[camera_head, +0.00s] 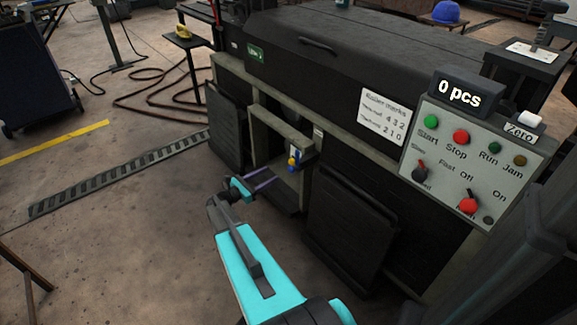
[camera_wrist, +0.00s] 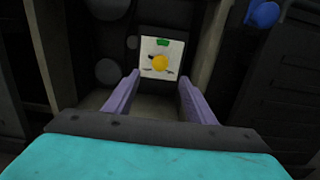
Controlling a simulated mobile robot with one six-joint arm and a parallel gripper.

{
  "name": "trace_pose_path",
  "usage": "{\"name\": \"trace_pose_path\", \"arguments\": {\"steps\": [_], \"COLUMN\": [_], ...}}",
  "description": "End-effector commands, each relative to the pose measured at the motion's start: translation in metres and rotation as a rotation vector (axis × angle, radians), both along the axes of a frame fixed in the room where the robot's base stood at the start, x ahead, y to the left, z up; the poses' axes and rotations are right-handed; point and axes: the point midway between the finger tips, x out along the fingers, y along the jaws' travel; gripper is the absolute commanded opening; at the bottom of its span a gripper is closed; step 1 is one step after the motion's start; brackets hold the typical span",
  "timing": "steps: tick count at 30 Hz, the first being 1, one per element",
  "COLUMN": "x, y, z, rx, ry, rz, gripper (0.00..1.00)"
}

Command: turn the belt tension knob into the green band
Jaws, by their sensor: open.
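The belt tension knob (camera_wrist: 160,63) is yellow and sits on a white plate (camera_wrist: 148,45) inside the machine's open bay in the wrist view. A green band (camera_wrist: 163,42) shows on the plate above the knob. A dark mark near the knob is too small to read. My gripper (camera_wrist: 159,80) is open and empty, its purple fingers pointing at the plate, with the knob between them in the picture. In the head view my gripper (camera_head: 274,176) is at the mouth of the bay. The fingers look short of the knob; I see no contact.
Green-grey frame posts (camera_head: 278,130) edge the bay. Dark rollers (camera_wrist: 109,71) lie left of the plate. A blue part (camera_wrist: 263,14) is at upper right in the wrist view. A dark panel (camera_head: 348,230) and a control panel (camera_head: 470,165) stand right of the bay. Open floor lies left.

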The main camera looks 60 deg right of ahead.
Motion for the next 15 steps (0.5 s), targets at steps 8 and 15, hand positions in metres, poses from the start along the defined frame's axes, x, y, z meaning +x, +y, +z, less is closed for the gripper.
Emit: {"name": "trace_pose_path", "arguments": {"steps": [8,15], "x": [-0.013,-0.024], "y": [-0.036,-0.069], "z": [-0.002,-0.002], "rx": [0.0,0.0], "ry": [-0.001,-0.001], "rz": [-0.005,-0.003], "gripper": [0.5,0.5]}}
